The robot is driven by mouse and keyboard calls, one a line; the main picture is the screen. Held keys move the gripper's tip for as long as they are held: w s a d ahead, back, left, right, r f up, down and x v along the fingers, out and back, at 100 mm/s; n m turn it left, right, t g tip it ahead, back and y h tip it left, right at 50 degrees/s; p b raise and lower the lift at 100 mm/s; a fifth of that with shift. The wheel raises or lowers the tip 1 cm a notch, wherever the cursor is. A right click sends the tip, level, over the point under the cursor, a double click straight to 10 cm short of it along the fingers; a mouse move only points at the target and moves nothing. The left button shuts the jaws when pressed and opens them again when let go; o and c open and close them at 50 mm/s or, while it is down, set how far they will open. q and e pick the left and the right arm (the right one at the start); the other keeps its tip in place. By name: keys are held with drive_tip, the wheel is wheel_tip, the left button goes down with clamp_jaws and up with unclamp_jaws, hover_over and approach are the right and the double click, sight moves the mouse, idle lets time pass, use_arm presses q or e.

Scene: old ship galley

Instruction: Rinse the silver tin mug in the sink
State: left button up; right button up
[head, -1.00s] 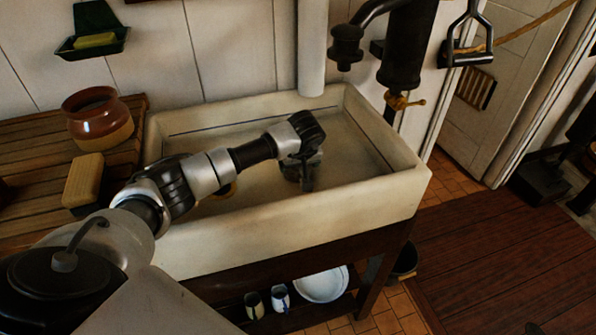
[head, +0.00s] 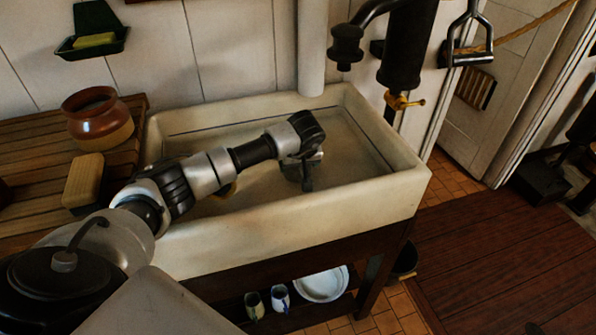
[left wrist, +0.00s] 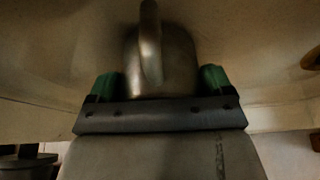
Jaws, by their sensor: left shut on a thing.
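My left gripper (head: 308,174) reaches down into the pale stone sink (head: 250,227). In the left wrist view its green-padded fingers (left wrist: 158,84) are shut on the silver tin mug (left wrist: 174,62), one on each side, with the mug's curved handle facing the camera. In the head view the mug is mostly hidden behind the gripper, and I cannot tell whether it touches the sink floor. My right gripper is not in view.
A black pump (head: 404,45) with a spout (head: 346,45) stands behind the sink's right part. A brown crock (head: 98,116) and a tan block (head: 84,181) rest on the wooden drainboard at left. Cups and a white dish (head: 322,285) sit on the shelf below.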

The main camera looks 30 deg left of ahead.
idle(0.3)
use_arm(q)
wheel_tip(320, 180, up, 17)
drive_tip(key=p, duration=1.1)
drive_tip(key=shift+r, duration=0.2)
idle(0.4)
idle(2.0)
wheel_tip(320, 180, up, 4)
drive_tip(key=shift+p, duration=1.25)
